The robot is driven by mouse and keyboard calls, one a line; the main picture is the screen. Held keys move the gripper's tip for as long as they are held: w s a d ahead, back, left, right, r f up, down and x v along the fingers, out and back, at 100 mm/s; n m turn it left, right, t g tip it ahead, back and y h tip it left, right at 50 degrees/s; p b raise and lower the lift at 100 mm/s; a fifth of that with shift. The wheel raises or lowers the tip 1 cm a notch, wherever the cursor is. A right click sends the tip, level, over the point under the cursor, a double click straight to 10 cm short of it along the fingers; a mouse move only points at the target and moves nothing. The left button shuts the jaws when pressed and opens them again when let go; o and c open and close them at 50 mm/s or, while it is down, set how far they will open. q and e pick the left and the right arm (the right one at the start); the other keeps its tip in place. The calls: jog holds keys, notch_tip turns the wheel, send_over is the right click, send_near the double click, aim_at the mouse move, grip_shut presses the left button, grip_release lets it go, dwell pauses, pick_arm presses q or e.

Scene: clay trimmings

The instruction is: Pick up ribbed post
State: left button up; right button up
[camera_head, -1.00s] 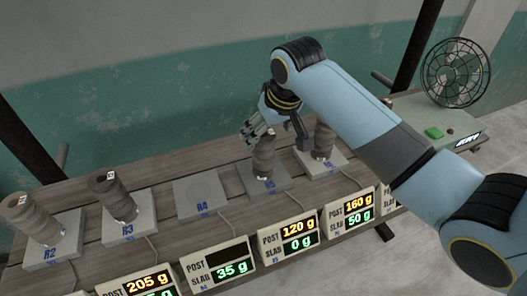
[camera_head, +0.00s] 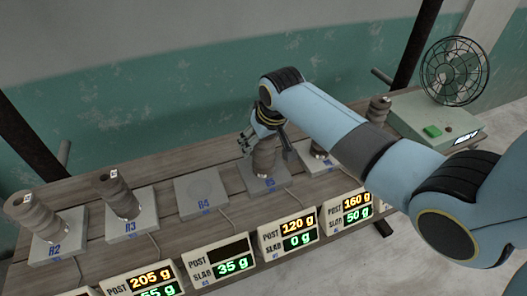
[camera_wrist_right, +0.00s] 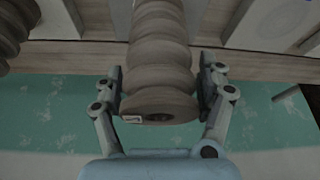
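A grey-brown ribbed post (camera_head: 264,160) stands on the slab marked R5 (camera_head: 256,184). My right gripper (camera_head: 266,146) is at its upper part, with one finger on each side. In the right wrist view the post (camera_wrist_right: 158,65) lies between the two fingers (camera_wrist_right: 160,88), its top end with a small tag facing the camera. The fingers look spread, with narrow gaps to the post. Similar ribbed posts stand on R2 (camera_head: 34,215) and R3 (camera_head: 117,193), and another (camera_head: 378,110) shows behind my arm. My left gripper is out of view.
The slab marked R4 (camera_head: 201,190) is bare. Displays stand along the front edge; the R5 one (camera_head: 288,236) reads post 120 g, slab 0 g.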

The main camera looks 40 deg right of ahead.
jog(key=c, duration=1.4)
grip_shut()
jog(key=shift+r, duration=0.15)
